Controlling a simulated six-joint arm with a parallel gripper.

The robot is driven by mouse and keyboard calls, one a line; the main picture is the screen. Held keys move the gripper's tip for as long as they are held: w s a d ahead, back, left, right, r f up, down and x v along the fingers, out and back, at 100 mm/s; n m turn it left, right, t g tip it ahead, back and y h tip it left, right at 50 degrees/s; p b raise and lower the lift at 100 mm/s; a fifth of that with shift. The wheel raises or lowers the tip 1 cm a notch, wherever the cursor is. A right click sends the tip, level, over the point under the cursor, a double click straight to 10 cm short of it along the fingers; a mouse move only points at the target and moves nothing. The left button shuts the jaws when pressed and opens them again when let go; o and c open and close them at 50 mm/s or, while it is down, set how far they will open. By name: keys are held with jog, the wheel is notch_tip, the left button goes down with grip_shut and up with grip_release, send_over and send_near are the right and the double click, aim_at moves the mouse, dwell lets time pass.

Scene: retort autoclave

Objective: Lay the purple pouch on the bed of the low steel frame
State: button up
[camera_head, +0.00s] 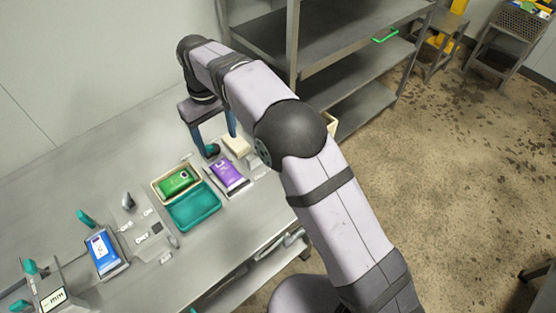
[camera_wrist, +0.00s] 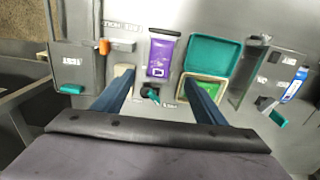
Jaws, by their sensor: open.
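The purple pouch (camera_head: 228,174) lies flat on the steel table, right of a tray with a green pouch. It also shows in the wrist view (camera_wrist: 163,55), top centre, beyond my fingertips. My gripper (camera_head: 214,146) is open and empty over the table, behind the pouch and apart from it. Its two blue fingers also show in the wrist view (camera_wrist: 158,92), with a small black and teal fitting between them. A low grey frame (camera_head: 122,267) lies under a blue pouch (camera_head: 103,250) at the left. I cannot tell for sure which piece is the low steel frame.
The green pouch (camera_head: 176,181) is in a cream tray with an open teal lid (camera_head: 194,206). A cream block (camera_head: 237,145) stands near my gripper. A gauge marked "mm" (camera_head: 53,297) is at the lower left. Steel shelving (camera_head: 345,62) stands behind the table.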

jog(key=s+d+m, duration=0.3)
jog(key=d+m, duration=0.2)
jog(key=d, duration=1.6)
jog(key=s+d+f+m, duration=0.4)
jog(key=s+d, duration=1)
jog(key=s, duration=0.2)
jog(key=shift+s+f, duration=0.15)
jog(key=shift+s, duration=0.2)
